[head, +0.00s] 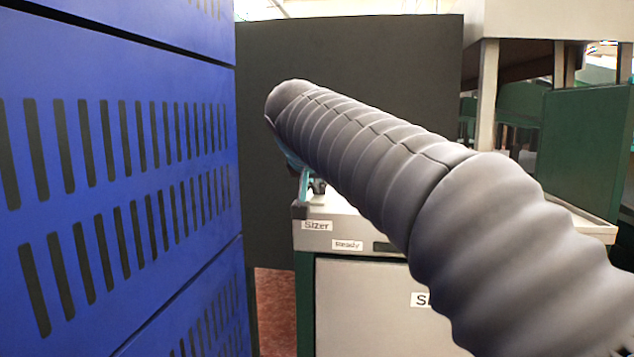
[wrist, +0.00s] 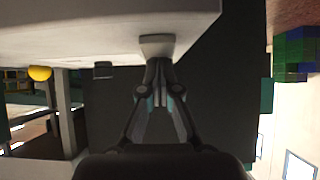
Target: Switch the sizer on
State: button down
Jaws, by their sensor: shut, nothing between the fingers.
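The sizer (head: 355,300) is a grey cabinet in the head view, with a "Sizer" label (head: 317,226) and a "Ready" label (head: 347,245) on its front edge. My gripper (wrist: 158,68) is shut and empty in the wrist view. Its fingertips are at or very near a small grey block (wrist: 157,44) on the edge of a pale surface (wrist: 60,40); I cannot tell whether they touch. In the head view my arm hides most of the gripper and part of the sizer top. I cannot make out the switch for certain.
Blue slotted crates (head: 110,130) stand close on the left. A dark panel (head: 350,60) rises behind the sizer. A green panel (head: 585,150) is at the right. The wrist view shows a yellow-orange ball (wrist: 39,73) and green and blue crates (wrist: 293,52).

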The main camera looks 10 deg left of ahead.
jog(key=shift+f, duration=0.1)
jog(key=shift+w+f+b, duration=0.15)
jog(key=shift+f+b, duration=0.2)
jog(key=shift+r, duration=0.15)
jog(key=shift+w+p, duration=0.15)
jog(key=shift+p, duration=0.15)
jog(key=shift+w+r+p, duration=0.1)
jog(key=shift+w+p, duration=0.3)
jog(key=shift+w, duration=0.25)
jog(key=shift+r, duration=0.1)
